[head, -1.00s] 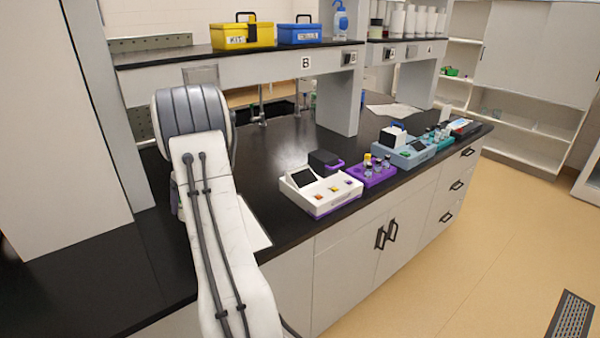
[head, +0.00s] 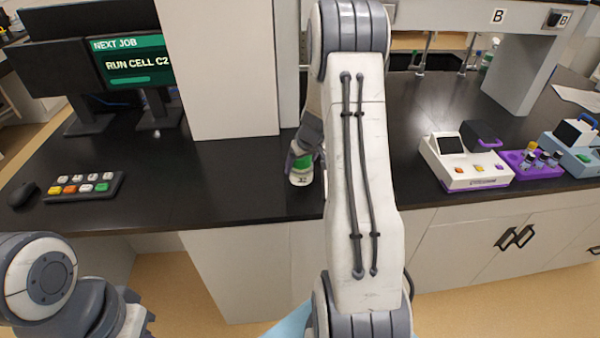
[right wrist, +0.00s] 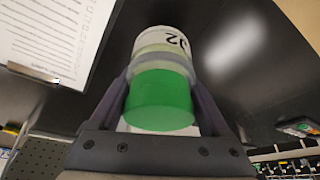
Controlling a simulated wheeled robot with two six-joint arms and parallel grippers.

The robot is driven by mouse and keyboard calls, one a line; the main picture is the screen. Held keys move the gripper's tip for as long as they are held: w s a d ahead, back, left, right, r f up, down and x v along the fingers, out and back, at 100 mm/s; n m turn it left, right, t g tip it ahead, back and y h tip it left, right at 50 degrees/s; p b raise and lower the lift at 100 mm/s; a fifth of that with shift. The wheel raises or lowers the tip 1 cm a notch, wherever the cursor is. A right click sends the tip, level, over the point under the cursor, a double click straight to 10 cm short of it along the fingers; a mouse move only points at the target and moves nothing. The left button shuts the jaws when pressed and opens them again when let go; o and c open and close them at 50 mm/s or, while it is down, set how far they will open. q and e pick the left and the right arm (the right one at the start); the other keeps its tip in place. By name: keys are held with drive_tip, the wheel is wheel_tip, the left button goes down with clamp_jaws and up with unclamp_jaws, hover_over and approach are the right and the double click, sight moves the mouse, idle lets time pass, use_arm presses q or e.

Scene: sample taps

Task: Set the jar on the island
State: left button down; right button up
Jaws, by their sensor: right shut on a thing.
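A small jar (head: 301,177) with a green part and a white label shows in the head view, just over or on the black bench top (head: 240,190); I cannot tell whether it touches. My right gripper (head: 304,158) is shut on it, partly hidden behind my own right arm. In the right wrist view, the jar (right wrist: 160,85) sits between the fingers of my right gripper (right wrist: 163,105). Its round green end faces the camera and its label marking, perhaps J2, looks upside down. My left gripper is out of view; only part of my left arm shows at lower left.
A keypad (head: 84,187), a mouse (head: 22,194) and monitors (head: 130,65) stand on the left. A white column (head: 220,70) rises behind the jar. A white instrument (head: 465,160) and a purple rack (head: 530,163) stand right. The bench between keypad and jar is clear.

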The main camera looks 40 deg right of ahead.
sight(300, 173)
drive_tip(key=shift+f+b, duration=0.35)
drive_tip(key=shift+f, duration=1.5)
drive_tip(key=shift+f, duration=0.1)
drive_tip(key=shift+f, duration=0.1)
drive_tip(key=o, duration=1.4)
drive_tip(key=shift+c, duration=0.2)
